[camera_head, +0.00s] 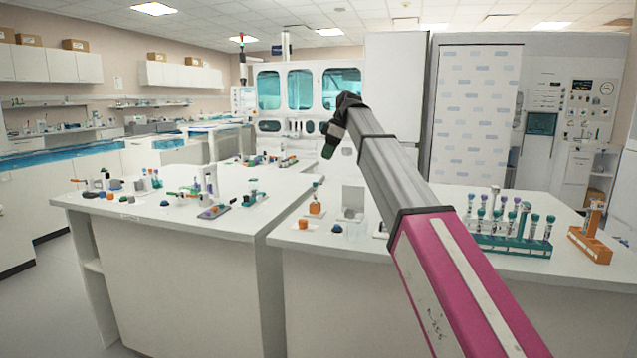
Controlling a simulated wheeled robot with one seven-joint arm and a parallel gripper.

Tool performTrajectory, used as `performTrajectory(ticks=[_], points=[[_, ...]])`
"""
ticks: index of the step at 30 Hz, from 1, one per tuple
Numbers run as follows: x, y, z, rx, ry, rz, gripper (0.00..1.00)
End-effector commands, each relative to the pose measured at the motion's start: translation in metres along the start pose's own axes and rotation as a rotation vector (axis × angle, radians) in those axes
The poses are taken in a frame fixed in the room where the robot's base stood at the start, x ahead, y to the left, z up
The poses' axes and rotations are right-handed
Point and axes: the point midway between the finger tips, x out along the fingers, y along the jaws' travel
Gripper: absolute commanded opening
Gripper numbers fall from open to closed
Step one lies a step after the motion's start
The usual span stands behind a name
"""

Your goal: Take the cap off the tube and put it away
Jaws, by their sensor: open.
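A small tube (315,193) stands upright in an orange holder (315,208) on the right-hand white bench; it is too small to tell its cap apart clearly. More upright tubes with teal and purple caps stand in a teal rack (512,244) at the right of that bench. Which tube the task means cannot be told. My gripper (329,150) hangs at the end of my arm, high in the picture above the holder's image position. It is open, small and dark, and it appears apart from the tubes; nothing shows in it.
An orange stand (590,246) is right of the teal rack. A small orange piece (303,223) and a blue piece (337,228) lie near the bench's front edge. A pale box (353,200) stands behind. The left bench (150,213) holds several small items.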

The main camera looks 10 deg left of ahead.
Motion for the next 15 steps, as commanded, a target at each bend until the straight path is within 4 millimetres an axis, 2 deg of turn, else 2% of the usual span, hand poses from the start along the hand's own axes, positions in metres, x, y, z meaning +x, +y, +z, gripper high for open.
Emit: performTrajectory(ticks=[5, 15], points=[[0.011, -0.001, 0.0, -0.001, 0.0, -0.002, 0.51], [0.055, 0.0, 0.0, -0.001, -0.001, -0.001, 0.51]])
